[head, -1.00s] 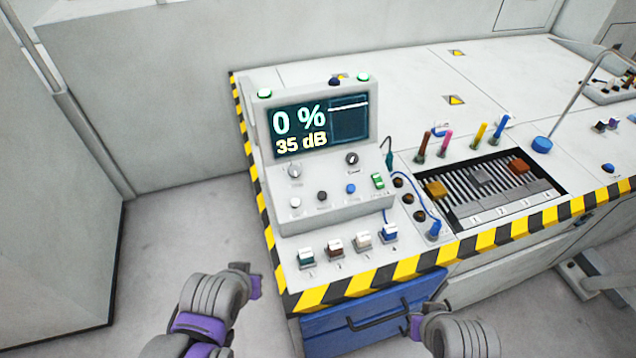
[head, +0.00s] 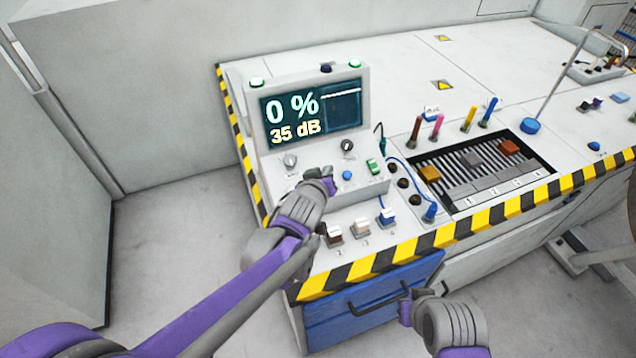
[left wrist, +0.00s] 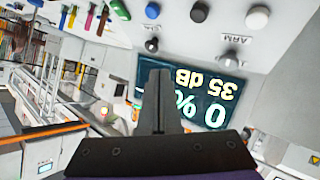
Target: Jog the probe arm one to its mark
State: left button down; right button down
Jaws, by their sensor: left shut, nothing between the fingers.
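The control console (head: 318,205) has a screen (head: 312,112) reading 0 % and 35 dB, with knobs and buttons below. My left gripper (head: 328,178) is shut and empty over the console's button row, hiding the white and dark buttons in the head view. In the left wrist view its shut fingers (left wrist: 155,75) point toward the panel; a white button (left wrist: 258,17), a black button (left wrist: 198,12) and a knob by the label ARM (left wrist: 235,42) show there. A slotted bed (head: 490,185) holds coloured blocks, including an orange one (head: 429,173); I cannot tell which is probe arm one. My right gripper (head: 406,310) is low by the blue drawer, its jaws unclear.
Several keys line the front, including a blue one (head: 386,217); my left arm hides the leftmost. Coloured upright handles (head: 468,118) and a thin bent rod (head: 560,80) stand behind the slotted bed. The blue drawer (head: 370,305) is below. The bench top behind is mostly clear.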

pick_arm(q)
jog(key=shift+f, duration=0.1)
jog(key=shift+w+a+f+b, duration=0.25)
jog(key=shift+w+f+b, duration=0.3)
jog(key=shift+f+b, duration=0.65)
jog(key=shift+w+a+f+b, duration=0.25)
jog(key=shift+w+f+b, duration=0.35)
jog(key=shift+f+b, duration=0.65)
jog(key=shift+w+a+f+b, duration=0.25)
jog(key=shift+w+f+b, duration=0.45)
jog(key=shift+f, duration=0.8)
jog(key=shift+s, duration=0.15)
jog(key=shift+f+b, duration=0.35)
jog(key=shift+b, duration=0.05)
